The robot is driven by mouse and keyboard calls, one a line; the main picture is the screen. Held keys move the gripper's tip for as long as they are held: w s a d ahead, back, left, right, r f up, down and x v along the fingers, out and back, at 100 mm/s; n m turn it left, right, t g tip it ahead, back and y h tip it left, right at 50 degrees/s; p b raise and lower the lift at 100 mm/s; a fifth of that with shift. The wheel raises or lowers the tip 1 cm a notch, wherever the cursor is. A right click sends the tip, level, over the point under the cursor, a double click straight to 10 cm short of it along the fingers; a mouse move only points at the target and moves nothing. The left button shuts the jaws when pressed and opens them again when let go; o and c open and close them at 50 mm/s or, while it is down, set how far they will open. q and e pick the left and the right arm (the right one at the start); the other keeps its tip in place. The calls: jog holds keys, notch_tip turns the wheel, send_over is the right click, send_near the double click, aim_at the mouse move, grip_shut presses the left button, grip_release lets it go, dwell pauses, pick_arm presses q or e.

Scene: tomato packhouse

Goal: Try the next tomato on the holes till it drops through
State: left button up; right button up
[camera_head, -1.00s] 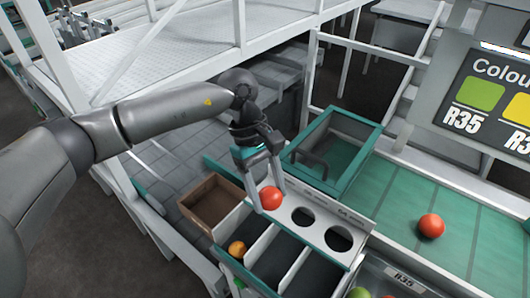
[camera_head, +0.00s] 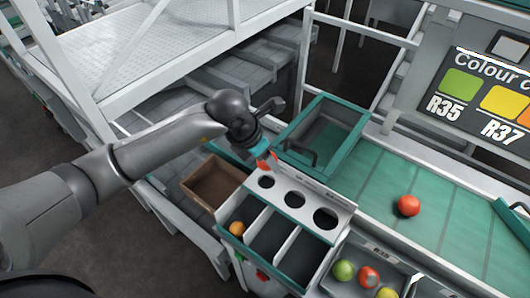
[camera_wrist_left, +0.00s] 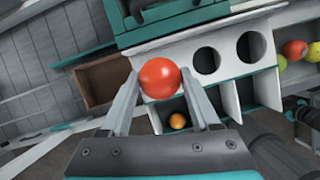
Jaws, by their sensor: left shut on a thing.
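My left gripper (camera_head: 262,158) is shut on a red tomato (camera_head: 267,162), at the back edge of the white hole board (camera_head: 311,208). The tomato is partly hidden by the gripper in the head view. The left wrist view shows it whole between the two fingers (camera_wrist_left: 160,82). The board has a small hole (camera_head: 266,181), a middle hole (camera_head: 295,199) and a large hole (camera_head: 326,218). The small hole shows clear in the head view; the tomato hides it in the wrist view. Bins stand below the holes; an orange tomato (camera_head: 237,228) lies in the left one.
A teal-rimmed tray (camera_head: 352,140) stands behind the board, and a brown box (camera_head: 190,195) to its left. Another red tomato (camera_head: 409,205) lies on the green belt (camera_head: 370,195). A crate at front right holds several tomatoes (camera_head: 369,277). A colour sign (camera_head: 480,90) stands at right.

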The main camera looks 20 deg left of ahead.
pick_arm(q)
jog(key=shift+f+b, duration=0.85)
jog(key=shift+f, duration=0.35)
jog(key=shift+f+b, duration=1.65)
jog(key=shift+f, duration=0.35)
jog(key=o, duration=1)
jog(key=shift+r, duration=0.1)
jog(key=shift+r+p, duration=2.5)
jog(key=shift+r, duration=0.9)
